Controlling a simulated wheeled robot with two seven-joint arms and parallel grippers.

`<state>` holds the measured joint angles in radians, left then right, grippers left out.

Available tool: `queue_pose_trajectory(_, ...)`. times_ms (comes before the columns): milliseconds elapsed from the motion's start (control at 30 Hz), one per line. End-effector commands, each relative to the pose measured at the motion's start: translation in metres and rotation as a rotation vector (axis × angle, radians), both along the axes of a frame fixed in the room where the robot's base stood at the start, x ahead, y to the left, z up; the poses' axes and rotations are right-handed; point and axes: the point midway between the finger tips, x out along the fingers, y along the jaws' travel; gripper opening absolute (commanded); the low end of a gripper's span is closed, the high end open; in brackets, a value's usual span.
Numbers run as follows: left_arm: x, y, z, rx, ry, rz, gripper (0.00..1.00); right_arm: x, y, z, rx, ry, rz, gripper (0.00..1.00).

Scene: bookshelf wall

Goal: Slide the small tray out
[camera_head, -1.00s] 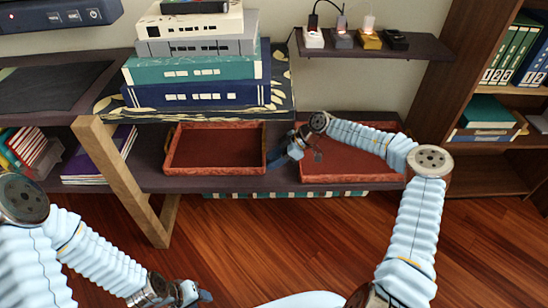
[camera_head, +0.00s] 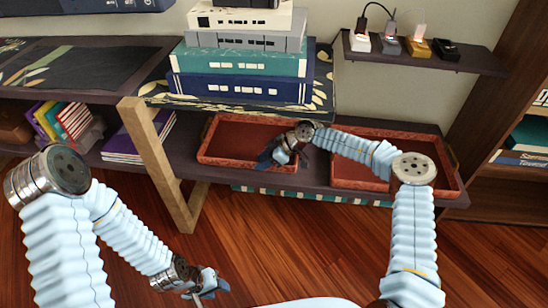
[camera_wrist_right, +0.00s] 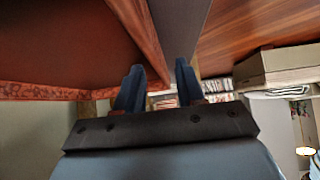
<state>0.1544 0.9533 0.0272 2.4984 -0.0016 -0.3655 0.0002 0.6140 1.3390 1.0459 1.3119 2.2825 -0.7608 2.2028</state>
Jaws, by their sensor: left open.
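The small reddish-brown tray (camera_head: 232,140) lies on the lower dark shelf, left of a larger similar tray (camera_head: 375,168). My right gripper (camera_head: 270,159) is at the small tray's front right part and hides some of its rim. In the right wrist view, the small tray's red wall (camera_wrist_right: 146,35) runs down towards the gap between the fingers of my right gripper (camera_wrist_right: 158,66). The fingers are apart; contact with the wall cannot be told. My left gripper (camera_head: 215,287) is open and empty, low over the floor in front of the shelf.
A pale wooden leg (camera_head: 158,160) stands left of the small tray. The upper shelf with stacked books (camera_head: 240,88) overhangs the tray's back. My right forearm crosses the larger tray. Free wooden floor (camera_head: 275,235) lies in front.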

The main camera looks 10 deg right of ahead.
Motion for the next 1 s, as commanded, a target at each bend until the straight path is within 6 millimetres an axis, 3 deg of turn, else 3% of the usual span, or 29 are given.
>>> queue_pose_trajectory(433, 0.0002, 0.0003, -0.0004, 0.000, -0.001, 0.000, 0.43, 0.0025, 0.0070, -0.0080, 0.000, -0.001, -0.001, 0.38)
queue_pose_trajectory(467, 0.0002, 0.0003, -0.0004, 0.000, 0.000, 0.000, 0.43, 0.0025, 0.0070, -0.0080, 0.000, -0.001, -0.001, 0.37)
queue_pose_trajectory(700, 0.0002, 0.0003, -0.0004, 0.000, 0.000, 0.000, 0.43, 0.0023, 0.0069, -0.0079, 0.000, -0.001, -0.001, 0.00)
queue_pose_trajectory(1000, 0.0001, 0.0003, -0.0004, 0.000, 0.000, 0.000, 0.43, 0.0024, 0.0069, -0.0077, 0.000, -0.001, -0.001, 0.00)
